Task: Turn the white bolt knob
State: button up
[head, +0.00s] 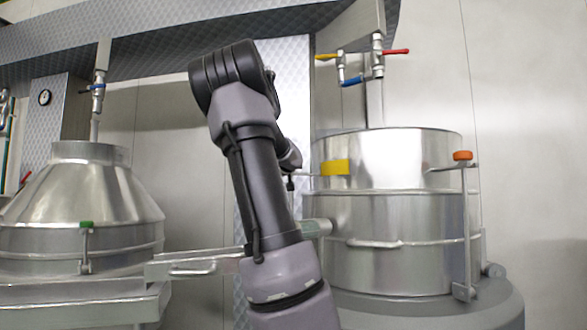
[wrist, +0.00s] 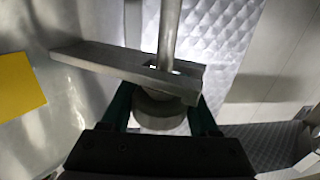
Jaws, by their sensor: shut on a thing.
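The white bolt knob (wrist: 160,118) shows in the wrist view as a pale round cap just below a flat metal bracket (wrist: 115,62). A metal rod (wrist: 169,35) passes through the slot at the bracket's end. My gripper (wrist: 162,108) has its dark green fingers on both sides of the knob and is shut on it. Part of the knob is hidden by the bracket and the gripper body. In the head view my arm hides the knob and the fingers, in front of the left side of the right steel vessel (head: 395,220).
The right vessel has a yellow label (head: 335,167) and an orange knob (head: 462,155) on a bolt. Valves with yellow, blue and red (head: 396,51) handles hang above. At left stands a conical steel vessel (head: 85,195) with a green knob (head: 87,224).

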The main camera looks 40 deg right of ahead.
jog(key=shift+a+f+n+t+y, duration=0.1)
jog(key=shift+n+t+y, duration=0.7)
jog(key=shift+y, duration=0.1)
jog(key=shift+n+t+y, duration=0.4)
jog(key=shift+n+y, duration=0.1)
jog(key=shift+y, duration=0.2)
jog(key=shift+w+a+f+n+t+y, duration=0.1)
jog(key=shift+a+n+t+y, duration=0.15)
jog(key=shift+n+y, duration=0.5)
jog(key=shift+w+a+f+n+t+y, duration=0.1)
jog(key=shift+n+t+y, duration=0.3)
jog(key=shift+y, duration=0.6)
jog(key=shift+w+a+n+t+y, duration=0.1)
jog(key=shift+a+n+t+y, duration=0.15)
jog(key=shift+n+y, duration=0.5)
jog(key=shift+a+n+y, duration=0.15)
jog(key=shift+n+y, duration=0.3)
jog(key=shift+y, duration=0.4)
jog(key=shift+a+n+y, duration=0.15)
jog(key=shift+n+y, duration=0.3)
jog(key=shift+y, duration=0.4)
jog(key=shift+w+a+y, duration=0.1)
jog(key=shift+y, duration=0.2)
jog(key=o, duration=1.4)
jog(key=shift+t, duration=0.3)
jog(key=shift+r, duration=0.1)
